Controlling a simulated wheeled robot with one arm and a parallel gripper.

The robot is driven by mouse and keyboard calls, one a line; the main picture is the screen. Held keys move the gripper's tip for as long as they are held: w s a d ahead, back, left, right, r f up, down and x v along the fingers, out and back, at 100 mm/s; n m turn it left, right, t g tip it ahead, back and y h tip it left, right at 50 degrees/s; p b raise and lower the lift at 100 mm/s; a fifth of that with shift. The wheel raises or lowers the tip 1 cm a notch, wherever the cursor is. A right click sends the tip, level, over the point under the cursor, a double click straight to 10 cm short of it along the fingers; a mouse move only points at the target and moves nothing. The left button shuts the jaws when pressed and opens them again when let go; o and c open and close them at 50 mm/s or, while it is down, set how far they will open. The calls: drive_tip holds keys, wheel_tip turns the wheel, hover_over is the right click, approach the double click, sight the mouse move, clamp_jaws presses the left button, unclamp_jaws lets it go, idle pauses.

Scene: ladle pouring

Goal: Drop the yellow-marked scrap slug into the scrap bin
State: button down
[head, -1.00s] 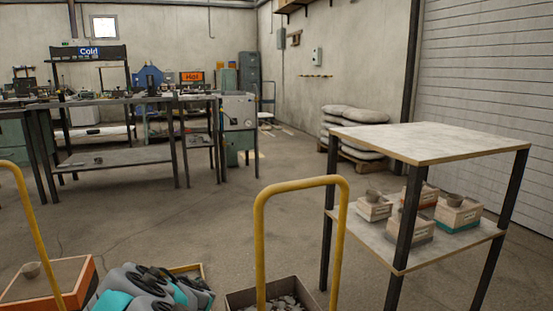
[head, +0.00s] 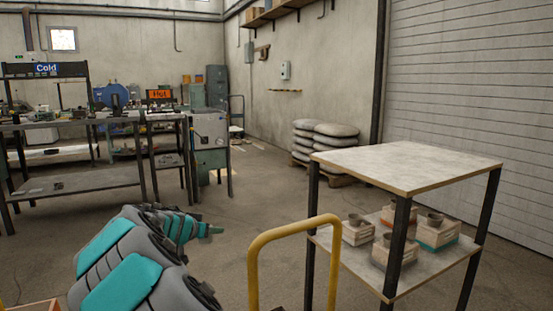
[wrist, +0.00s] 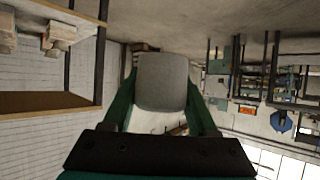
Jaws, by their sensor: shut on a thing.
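My gripper (wrist: 162,95) shows in the wrist view with its two green fingers shut on a smooth grey block, which looks like the slug (wrist: 162,82). No yellow marking shows on the face turned to the camera. In the head view my arm reaches up from the lower left, and my gripper (head: 212,230) is small at its end, over open floor. The slug cannot be made out there. No scrap bin can be clearly identified in the current views.
A yellow handrail (head: 290,225) stands right of my arm. A two-level table (head: 405,165) stands at right, with several small boxes bearing cups on its lower shelf. A long workbench (head: 85,185) is at left, sacks (head: 325,140) at the back. Open floor lies between.

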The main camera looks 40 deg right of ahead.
drive_tip(key=s+d+r+m+g+h+p, duration=0.1)
drive_tip(key=s+d+r+m+g+p, duration=0.1)
drive_tip(key=s+d+r+m+g, duration=0.55)
drive_tip(key=s+d+r+m+g+h+p, duration=0.15)
drive_tip(key=s+d+r, duration=0.35)
drive_tip(key=s+r, duration=0.6)
drive_tip(key=shift+g+y, duration=0.3)
drive_tip(key=shift+y, duration=0.15)
drive_tip(key=shift+w+a+f+b, duration=0.15)
drive_tip(key=shift+w+f, duration=0.2)
drive_tip(key=shift+f, duration=0.25)
drive_tip(key=shift+w+d+f+b, duration=0.1)
drive_tip(key=shift+w+f+b, duration=0.05)
drive_tip(key=shift+w+f, duration=0.35)
drive_tip(key=shift+w+a+f+b, duration=0.15)
drive_tip(key=shift+w+f, duration=0.1)
drive_tip(key=shift+f, duration=0.4)
drive_tip(key=shift+d, duration=0.1)
drive_tip(key=shift+c, duration=0.6)
unclamp_jaws()
